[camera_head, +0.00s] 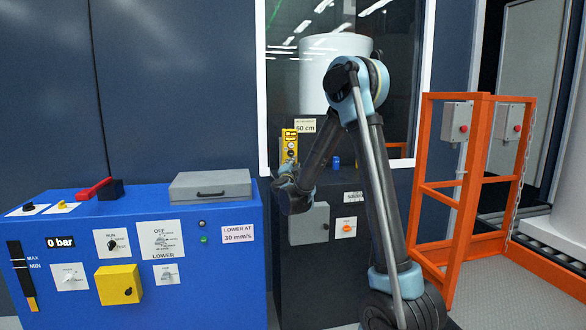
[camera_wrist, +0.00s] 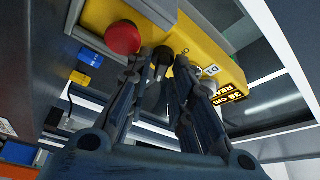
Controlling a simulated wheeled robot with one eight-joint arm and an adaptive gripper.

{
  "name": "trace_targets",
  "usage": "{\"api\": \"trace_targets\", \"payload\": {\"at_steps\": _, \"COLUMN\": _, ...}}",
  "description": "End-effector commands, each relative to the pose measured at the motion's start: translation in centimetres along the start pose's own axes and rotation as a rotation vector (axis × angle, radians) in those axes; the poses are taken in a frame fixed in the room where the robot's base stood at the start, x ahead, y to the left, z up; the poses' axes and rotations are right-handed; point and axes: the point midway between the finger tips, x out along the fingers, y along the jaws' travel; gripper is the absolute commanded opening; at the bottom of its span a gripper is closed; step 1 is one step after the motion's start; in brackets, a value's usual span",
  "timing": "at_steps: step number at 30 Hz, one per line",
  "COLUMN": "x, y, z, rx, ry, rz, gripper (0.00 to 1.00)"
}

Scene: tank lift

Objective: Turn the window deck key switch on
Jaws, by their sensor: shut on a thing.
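A yellow control box (camera_head: 289,146) stands on the dark deck (camera_head: 375,181) below the window. In the wrist view, the yellow box (camera_wrist: 205,40) fills the top and carries a red push button (camera_wrist: 123,38). A small black key switch (camera_wrist: 163,56) on the box lies between my fingertips. My gripper (camera_wrist: 164,64) is shut on it, beside the red button. In the head view, my gripper (camera_head: 284,172) is just in front of the yellow box and hides its lower part. The angle of the key cannot be read.
A blue console (camera_head: 240,285) with knobs, a yellow cover (camera_head: 119,284) and a red lever (camera_head: 95,188) stands at left. A grey box (camera_head: 308,223) is on the deck's front. An orange railing frame (camera_head: 457,225) stands at right. The window is behind my arm.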

Motion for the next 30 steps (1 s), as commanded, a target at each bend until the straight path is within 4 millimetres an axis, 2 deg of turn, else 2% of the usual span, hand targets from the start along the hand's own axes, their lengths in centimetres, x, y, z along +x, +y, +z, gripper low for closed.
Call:
{"api": "trace_targets", "payload": {"at_steps": 6, "x": 0.02, "y": 0.08, "z": -0.10, "rx": 0.175, "ry": 0.001, "rz": 0.074, "gripper": 0.00}}
{"api": "trace_targets", "payload": {"at_steps": 15, "x": 0.04, "y": 0.21, "z": -0.18, "rx": 0.349, "ry": 0.003, "rz": 0.146, "gripper": 0.00}}
{"api": "trace_targets", "payload": {"at_steps": 30, "x": 0.06, "y": 0.32, "z": -0.19, "rx": 0.435, "ry": 0.004, "rz": 0.183, "gripper": 0.00}}
